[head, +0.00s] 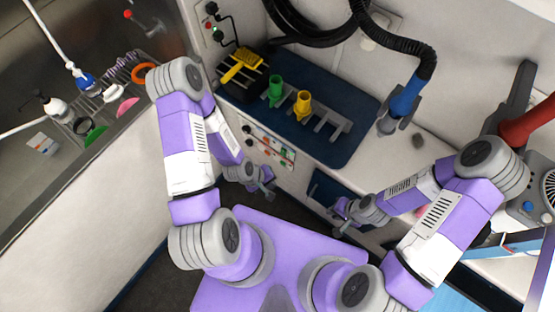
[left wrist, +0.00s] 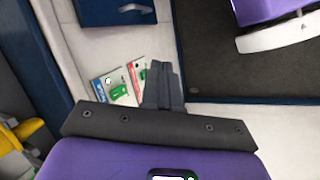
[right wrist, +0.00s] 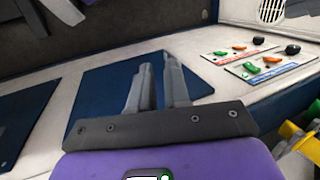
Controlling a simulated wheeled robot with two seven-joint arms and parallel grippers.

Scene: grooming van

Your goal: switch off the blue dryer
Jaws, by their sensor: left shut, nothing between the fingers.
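The blue dryer (head: 406,98) hangs nose-down in a grey holder at the counter's right part, on a black hose. Below the counter, the front wall carries a control panel area (head: 268,148) with small coloured switches. In the right wrist view it shows as a red-labelled panel (right wrist: 236,50) and a blue-labelled panel (right wrist: 273,66), each with green, orange and black controls. My left gripper (head: 270,190) is shut and empty, low in front of this wall; its fingers (left wrist: 162,86) show together. My right gripper (head: 336,210) is open and empty by the blue drawer front, away from the switches.
Green (head: 275,90) and yellow (head: 303,104) nozzles stand on the blue counter mat (head: 350,145). A yellow brush (head: 243,66) lies at the mat's left. A red dryer (head: 528,124) is at the far right. A tub with a rack (head: 108,95) lies left. Dark floor is open between my arms.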

